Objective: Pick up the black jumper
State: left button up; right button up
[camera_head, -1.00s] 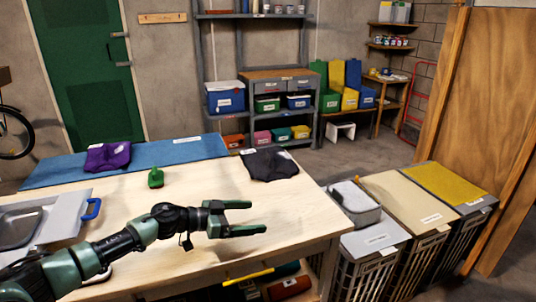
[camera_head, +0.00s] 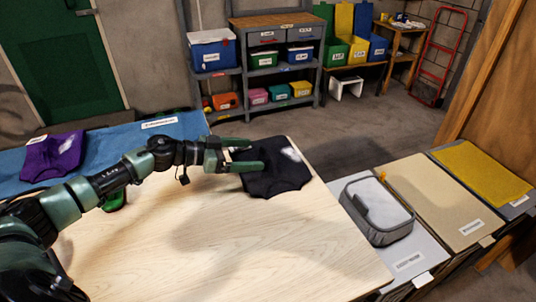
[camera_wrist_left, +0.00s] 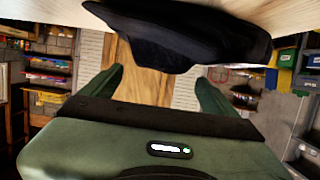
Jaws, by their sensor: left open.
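The black jumper (camera_head: 273,174) lies folded near the far right corner of the light wooden table, with a pale patch on its upper part. My left gripper (camera_head: 250,155) is open and reaches the jumper's left edge, its fingers pointing right, one overlapping the cloth in the head view. In the left wrist view the jumper (camera_wrist_left: 185,35) hangs as a dark shape beyond and between the open fingers of the left gripper (camera_wrist_left: 158,85). I cannot tell whether the fingers touch it. My right gripper is not in view.
A purple garment (camera_head: 52,155) lies on the blue mat (camera_head: 160,128) at the far left. A green object (camera_head: 114,200) is partly behind my left arm. The table's front is clear.

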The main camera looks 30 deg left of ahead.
aim_at(269, 151)
pick_arm(q)
jog(key=shift+w+d, duration=1)
jog(key=shift+d, duration=0.15)
jog(key=x, duration=0.1)
jog(key=p+x, duration=0.1)
jog(key=x, duration=0.1)
jog(key=shift+w+f, duration=0.3)
jog(key=shift+w, duration=0.1)
jog(key=shift+w+d, duration=0.1)
jog(key=shift+w, duration=0.05)
grip_shut()
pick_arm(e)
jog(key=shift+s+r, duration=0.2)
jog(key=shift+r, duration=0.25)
pick_arm(q)
jog(key=shift+r, duration=0.1)
